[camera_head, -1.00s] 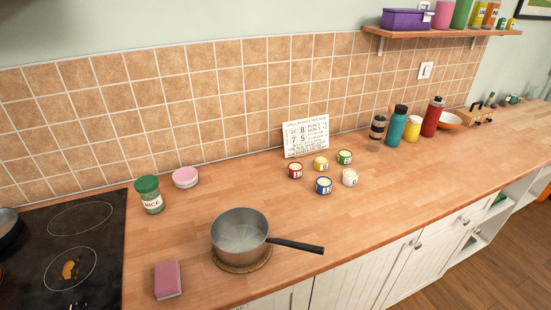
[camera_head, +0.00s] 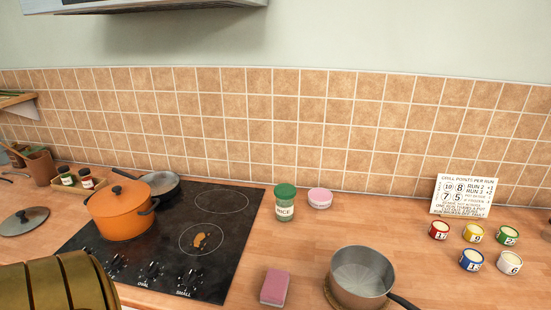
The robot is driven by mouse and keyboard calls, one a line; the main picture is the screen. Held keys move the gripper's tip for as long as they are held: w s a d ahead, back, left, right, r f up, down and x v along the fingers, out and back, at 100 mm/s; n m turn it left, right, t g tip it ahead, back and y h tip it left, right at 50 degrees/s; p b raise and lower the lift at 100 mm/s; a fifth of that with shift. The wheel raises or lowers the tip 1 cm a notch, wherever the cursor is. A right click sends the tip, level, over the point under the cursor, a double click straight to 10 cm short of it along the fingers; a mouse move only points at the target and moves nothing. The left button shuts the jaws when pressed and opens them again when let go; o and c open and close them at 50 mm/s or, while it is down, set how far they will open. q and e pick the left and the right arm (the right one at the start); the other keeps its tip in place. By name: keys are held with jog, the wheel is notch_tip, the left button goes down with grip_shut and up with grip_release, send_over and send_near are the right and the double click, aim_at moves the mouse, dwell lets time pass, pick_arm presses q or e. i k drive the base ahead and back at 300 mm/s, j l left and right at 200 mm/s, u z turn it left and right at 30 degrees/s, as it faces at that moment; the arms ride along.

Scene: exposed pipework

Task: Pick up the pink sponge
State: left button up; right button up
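The pink sponge (camera_head: 275,287) lies on the wooden counter near its front edge, between the black stove top and the steel saucepan. It is a small block with a pink top. Nothing touches it. Neither of my grippers shows in the head view.
A steel saucepan (camera_head: 361,276) stands right of the sponge, its handle toward the lower right. The black stove top (camera_head: 225,265) is to the left, with an orange pot (camera_head: 121,212). A green-lidded rice jar (camera_head: 285,204) and a pink tub (camera_head: 320,198) stand behind. Several small tins are at right.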

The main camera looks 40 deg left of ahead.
aim_at(274, 287)
jog(key=u, duration=1.8)
